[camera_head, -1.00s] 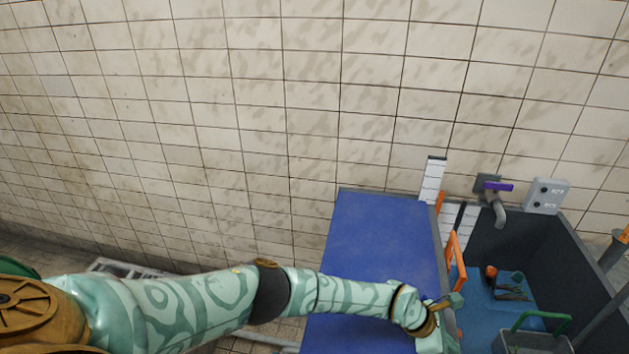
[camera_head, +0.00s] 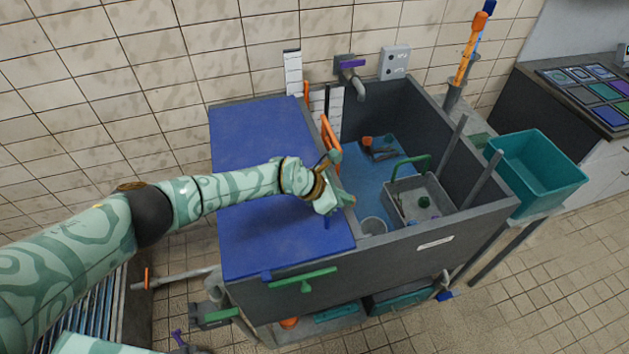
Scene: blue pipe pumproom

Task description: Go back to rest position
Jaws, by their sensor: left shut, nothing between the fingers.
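My left arm comes in from the left and reaches over the blue board on top of the sink unit (camera_head: 262,135). My left gripper (camera_head: 341,178) is above the board's right edge, beside the open basin. It is shut and holds nothing. A part of my other arm shows at the bottom left, but no right gripper can be made out.
An orange handle (camera_head: 330,140) stands close to my left gripper. A teal bin (camera_head: 540,175) is at the right. Tiled floor (camera_head: 560,290) is clear at lower right.

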